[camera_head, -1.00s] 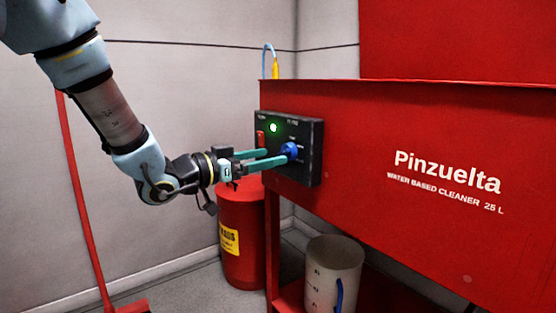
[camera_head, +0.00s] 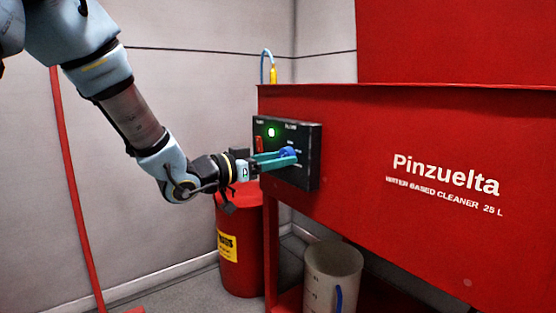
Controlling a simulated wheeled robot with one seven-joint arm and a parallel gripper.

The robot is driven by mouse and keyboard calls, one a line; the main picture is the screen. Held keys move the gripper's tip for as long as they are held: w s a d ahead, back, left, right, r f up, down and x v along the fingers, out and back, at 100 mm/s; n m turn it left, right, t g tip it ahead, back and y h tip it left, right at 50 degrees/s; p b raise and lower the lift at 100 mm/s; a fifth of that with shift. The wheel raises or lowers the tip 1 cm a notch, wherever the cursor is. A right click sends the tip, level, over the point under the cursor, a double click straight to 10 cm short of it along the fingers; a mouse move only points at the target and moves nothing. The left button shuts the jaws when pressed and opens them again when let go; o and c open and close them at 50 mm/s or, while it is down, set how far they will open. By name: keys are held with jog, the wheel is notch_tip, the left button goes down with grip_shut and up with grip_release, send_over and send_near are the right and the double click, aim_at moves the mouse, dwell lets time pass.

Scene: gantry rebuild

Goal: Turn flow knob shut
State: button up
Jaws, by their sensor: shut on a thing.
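The blue flow knob (camera_head: 288,153) sits on the right part of a black control panel (camera_head: 309,172) on the left end of the red washer's front. My gripper (camera_head: 287,158) reaches in from the left with its two teal fingers at the knob. The fingers are shut on the knob, one above and one in front of it, and partly hide it. The knob's pointer and exact angle are too small to read. A green light (camera_head: 271,132) glows at the panel's upper left. A red switch (camera_head: 259,144) sits below it, beside the fingers.
The red washer tank (camera_head: 440,140) fills the right side. A red bin (camera_head: 240,262) with a yellow label stands below my gripper. A grey bucket (camera_head: 333,270) stands under the tank. A red pole (camera_head: 68,170) leans at the left.

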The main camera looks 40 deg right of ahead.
grip_shut()
jog(key=shift+p, duration=0.4)
jog(key=n+p, duration=0.1)
jog(key=p, duration=0.1)
jog(key=n+p, duration=0.1)
jog(key=p, duration=0.1)
jog(key=shift+r+n, duration=0.3)
jog(key=n+p, duration=0.6)
jog(key=p, duration=0.3)
jog(key=shift+n+p, duration=0.3)
jog(key=shift+n, duration=0.1)
jog(key=shift+s+f+n+p, duration=0.1)
jog(key=shift+f+n+p, duration=0.1)
jog(key=shift+n+p, duration=1)
jog(key=shift+f, duration=0.1)
